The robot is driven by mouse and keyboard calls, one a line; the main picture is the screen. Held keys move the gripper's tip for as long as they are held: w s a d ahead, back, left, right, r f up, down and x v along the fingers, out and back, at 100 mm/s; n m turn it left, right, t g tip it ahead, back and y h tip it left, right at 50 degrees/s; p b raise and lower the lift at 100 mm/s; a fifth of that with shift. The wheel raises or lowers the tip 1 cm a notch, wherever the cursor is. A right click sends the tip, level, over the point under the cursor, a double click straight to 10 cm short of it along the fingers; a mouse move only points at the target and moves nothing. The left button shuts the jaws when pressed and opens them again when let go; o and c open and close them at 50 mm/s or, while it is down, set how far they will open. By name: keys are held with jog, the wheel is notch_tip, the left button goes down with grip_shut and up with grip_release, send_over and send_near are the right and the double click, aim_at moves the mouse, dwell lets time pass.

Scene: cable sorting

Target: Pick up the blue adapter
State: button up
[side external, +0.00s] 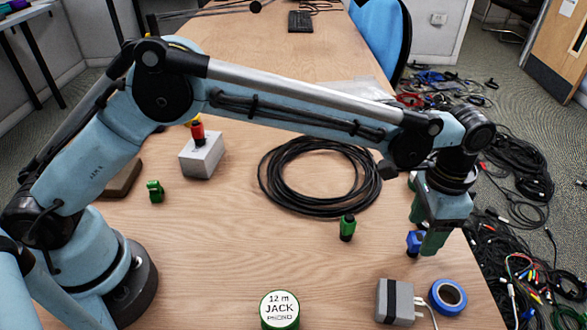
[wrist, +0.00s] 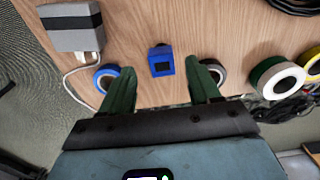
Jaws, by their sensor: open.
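The blue adapter (side external: 413,240) is a small blue block on the wooden table near its right edge, partly hidden by a green finger in the side view. In the wrist view the adapter (wrist: 162,64) shows a dark square on its near face and a dark end at the back. My gripper (side external: 425,226) points down right at the adapter, with its green fingers apart. In the wrist view my gripper (wrist: 165,70) is open, one fingertip on each side of the adapter, with visible gaps. I cannot tell how far the tips are above the table.
A grey box (side external: 395,302) and a blue tape roll (side external: 447,297) lie nearby at the front. A green adapter (side external: 348,228) stands left of my gripper, below a black cable coil (side external: 272,192). More tape rolls (wrist: 278,78) lie right in the wrist view. Table stretches between are bare.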

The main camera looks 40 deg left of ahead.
aim_at(419, 237)
notch_tip(419, 237, down, 4)
jog(key=shift+w+a, duration=0.1)
jog(key=shift+c, duration=0.4)
jog(key=c, duration=1)
